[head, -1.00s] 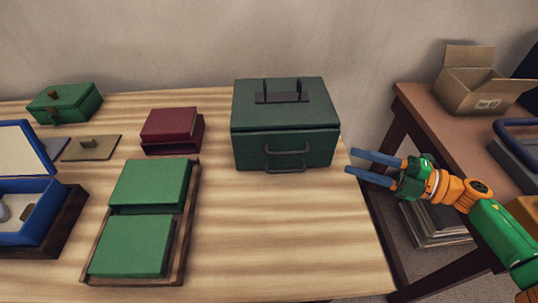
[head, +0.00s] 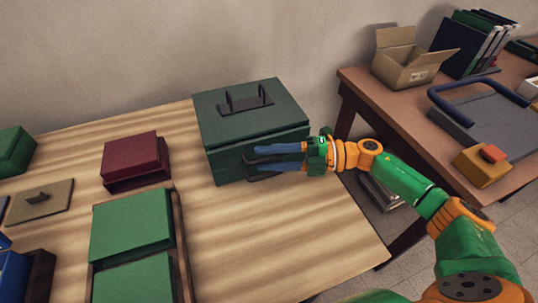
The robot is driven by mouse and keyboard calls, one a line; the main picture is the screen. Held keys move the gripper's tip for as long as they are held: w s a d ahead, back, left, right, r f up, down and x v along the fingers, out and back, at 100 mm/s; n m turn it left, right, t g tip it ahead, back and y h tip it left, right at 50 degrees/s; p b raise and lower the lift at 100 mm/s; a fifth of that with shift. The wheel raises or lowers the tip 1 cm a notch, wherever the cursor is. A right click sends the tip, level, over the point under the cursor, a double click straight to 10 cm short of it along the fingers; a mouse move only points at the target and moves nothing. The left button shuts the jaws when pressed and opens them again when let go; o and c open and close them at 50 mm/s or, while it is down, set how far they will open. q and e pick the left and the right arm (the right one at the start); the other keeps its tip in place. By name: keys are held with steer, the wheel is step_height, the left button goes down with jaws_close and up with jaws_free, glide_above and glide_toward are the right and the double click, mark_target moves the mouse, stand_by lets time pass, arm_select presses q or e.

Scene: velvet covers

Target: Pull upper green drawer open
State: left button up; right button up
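The dark green box (head: 235,130) stands near the back right of the striped table. It has a handle on its top and a seam below its upper edge. The dark pull handle (head: 265,177) is on its front face, partly hidden by my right gripper. My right gripper (head: 264,158) is at that front handle. Its two blue fingers are apart, one above the other, with a gap between them. I cannot tell whether they touch the handle. The front face looks closed. My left gripper is not in view.
A dark red box (head: 135,160) and green blocks (head: 130,223) in a wooden tray (head: 181,250) lie to the left. A side table (head: 365,85) at the right carries an open cardboard box (head: 405,68). The table's front right is clear.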

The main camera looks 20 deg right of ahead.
steer(key=shift+d, duration=0.1)
jaws_close()
stand_by(1.2)
